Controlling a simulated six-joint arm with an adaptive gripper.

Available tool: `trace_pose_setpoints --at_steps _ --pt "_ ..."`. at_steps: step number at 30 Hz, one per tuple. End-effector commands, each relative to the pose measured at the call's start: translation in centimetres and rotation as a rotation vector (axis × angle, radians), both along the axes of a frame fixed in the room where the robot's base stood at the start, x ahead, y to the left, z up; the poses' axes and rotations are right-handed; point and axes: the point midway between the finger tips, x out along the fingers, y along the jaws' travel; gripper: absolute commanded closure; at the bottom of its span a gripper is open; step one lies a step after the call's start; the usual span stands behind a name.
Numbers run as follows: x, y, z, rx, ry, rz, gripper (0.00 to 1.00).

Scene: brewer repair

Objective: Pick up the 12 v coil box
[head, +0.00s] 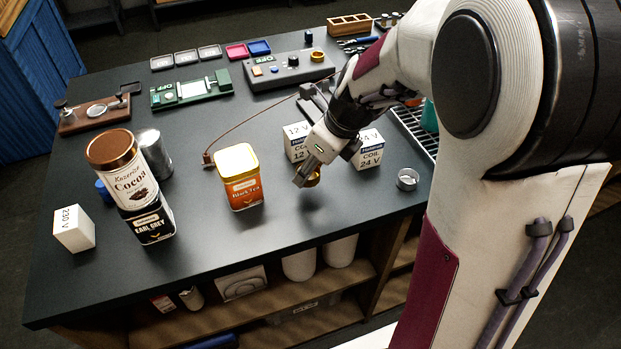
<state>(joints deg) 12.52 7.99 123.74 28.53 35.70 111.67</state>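The white and navy 12 V coil box (295,143) stands on the dark worktop near the middle of the head view. Its label reads "12 V" and "COIL 12". My gripper (307,180) points down in front of its right side and covers part of it. A small brass piece (314,181) shows at my fingertips. I cannot tell whether it is held or lies behind them, nor how far the fingers are apart. A similar 24 V coil box (369,154) stands just right of my gripper.
An orange tea tin (240,178) stands to the left, with a cocoa tin (121,165) and a white 230 V box (74,229) farther left. A small metal cup (407,179) sits right of the 24 V box. The front middle of the worktop is clear.

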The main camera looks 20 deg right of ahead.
Motion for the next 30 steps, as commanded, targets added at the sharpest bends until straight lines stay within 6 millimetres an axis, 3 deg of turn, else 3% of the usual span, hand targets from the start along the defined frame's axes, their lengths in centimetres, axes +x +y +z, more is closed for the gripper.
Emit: trace_pose_setpoints --at_steps 7,17,30 --pt "0.0 0.0 -0.5 0.001 0.002 0.001 0.88" --pt "0.0 0.0 -3.5 0.001 0.002 -0.001 0.88" --pt "0.0 0.0 -3.9 0.000 0.001 -0.001 0.88"
